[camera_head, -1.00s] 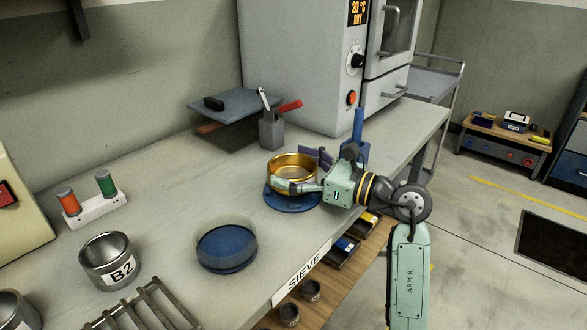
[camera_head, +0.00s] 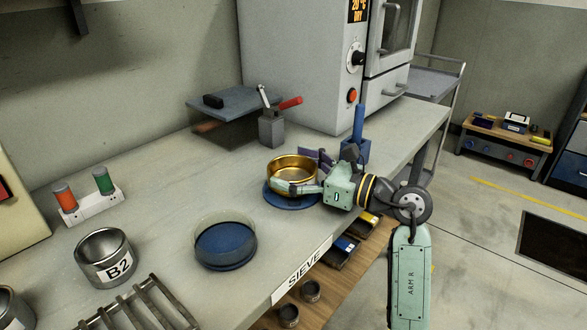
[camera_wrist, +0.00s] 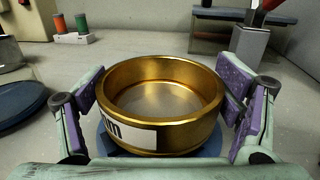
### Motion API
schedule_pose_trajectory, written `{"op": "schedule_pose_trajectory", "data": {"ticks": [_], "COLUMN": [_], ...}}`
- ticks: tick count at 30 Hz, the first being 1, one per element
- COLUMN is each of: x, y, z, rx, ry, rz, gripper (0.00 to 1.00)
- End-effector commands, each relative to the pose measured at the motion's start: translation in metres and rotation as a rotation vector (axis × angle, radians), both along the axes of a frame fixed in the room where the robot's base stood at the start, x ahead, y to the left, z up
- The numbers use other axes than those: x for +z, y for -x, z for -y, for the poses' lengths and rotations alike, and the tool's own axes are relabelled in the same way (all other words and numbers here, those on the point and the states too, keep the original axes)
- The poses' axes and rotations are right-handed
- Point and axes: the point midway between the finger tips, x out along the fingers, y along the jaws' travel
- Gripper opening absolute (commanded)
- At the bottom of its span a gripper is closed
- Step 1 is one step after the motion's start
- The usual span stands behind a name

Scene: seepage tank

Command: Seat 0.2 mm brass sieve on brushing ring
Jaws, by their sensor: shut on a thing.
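The brass sieve (camera_head: 292,163) is a round golden pan with a fine mesh floor. It sits level on or just above a round blue pad (camera_head: 290,201), likely the brushing ring; I cannot tell whether they touch. In the wrist view the sieve (camera_wrist: 163,100) fills the middle, with a white label ending in "m" at its front left. My gripper (camera_head: 300,180) comes in from the right and is shut on the sieve, with purple-padded fingers on both sides of it. The gripper hides part of the pad.
A clear-walled dish with a blue base (camera_head: 225,245) stands front left of the sieve. A metal cup marked B2 (camera_head: 105,258) and a metal rack (camera_head: 140,308) are at the left.

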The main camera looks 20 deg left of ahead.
Motion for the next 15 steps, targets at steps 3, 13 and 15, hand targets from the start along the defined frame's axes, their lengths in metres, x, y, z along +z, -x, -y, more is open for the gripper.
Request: {"op": "schedule_pose_trajectory", "data": {"ticks": [3,13,15], "x": [-0.0040,-0.0075,-0.0075], "y": [0.0001,0.0001,0.0001], "z": [0.0001,0.0001,0.0001], "rx": [0.000,0.000,0.000], "ry": [-0.001,-0.001,-0.001], "rz": [0.001,0.001,0.001], "gripper": [0.52,0.91,0.96]}}
